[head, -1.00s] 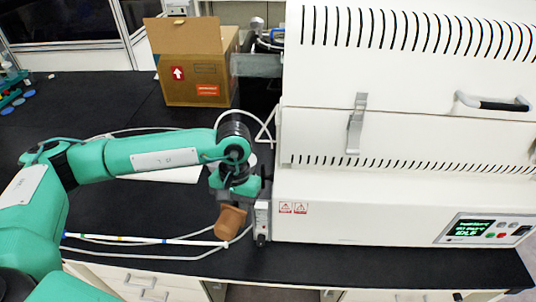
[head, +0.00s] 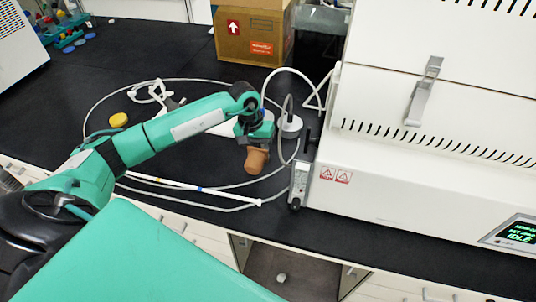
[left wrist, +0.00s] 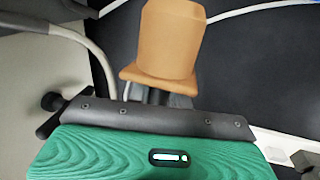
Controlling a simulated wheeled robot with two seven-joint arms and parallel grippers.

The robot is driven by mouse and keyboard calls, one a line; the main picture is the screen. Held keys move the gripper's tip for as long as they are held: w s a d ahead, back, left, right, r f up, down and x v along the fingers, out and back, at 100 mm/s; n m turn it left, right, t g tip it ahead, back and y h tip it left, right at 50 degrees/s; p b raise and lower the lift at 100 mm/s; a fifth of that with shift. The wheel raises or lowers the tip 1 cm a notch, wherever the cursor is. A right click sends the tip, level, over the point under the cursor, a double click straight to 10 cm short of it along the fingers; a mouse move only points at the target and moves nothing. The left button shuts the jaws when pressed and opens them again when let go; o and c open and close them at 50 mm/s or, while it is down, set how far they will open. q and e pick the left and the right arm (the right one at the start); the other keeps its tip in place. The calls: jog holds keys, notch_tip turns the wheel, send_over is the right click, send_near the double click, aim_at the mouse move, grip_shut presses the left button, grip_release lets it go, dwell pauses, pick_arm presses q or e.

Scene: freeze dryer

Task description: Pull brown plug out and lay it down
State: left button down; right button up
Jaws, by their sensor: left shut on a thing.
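The brown plug (head: 257,160) is in the jaws of my left gripper (head: 256,146), just left of the freeze dryer (head: 400,190). It is held over the black bench and tilts a little, wider end up near the fingers. In the left wrist view the plug (left wrist: 170,40) sticks out beyond the dark fingertips (left wrist: 160,97), clear of other things. The fingers are mostly hidden behind the gripper body. I cannot tell how high the plug is above the bench. My right gripper is not in view.
A grey valve fitting (head: 299,184) sits at the dryer's lower left corner. A white tube (head: 190,188) and loose cables lie around the arm. A yellow cap (head: 118,120) lies at left, and a cardboard box (head: 252,35) stands behind. The black bench (head: 140,60) has free room at back left.

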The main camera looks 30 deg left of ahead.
pick_arm(q)
jog(key=b, duration=0.1)
send_over(263, 175)
jog(key=shift+a+f, duration=0.25)
jog(key=shift+f, duration=1.4)
jog(key=shift+a+f, duration=0.2)
jog(key=shift+f, duration=1.4)
jog(key=shift+f, duration=0.1)
jog(key=shift+f+b, duration=0.7)
jog(key=shift+b, duration=0.45)
jog(key=c, duration=1.2)
grip_release()
jog(key=shift+r, duration=0.1)
jog(key=shift+p+v, duration=1.05)
jog(key=shift+v, duration=2.9)
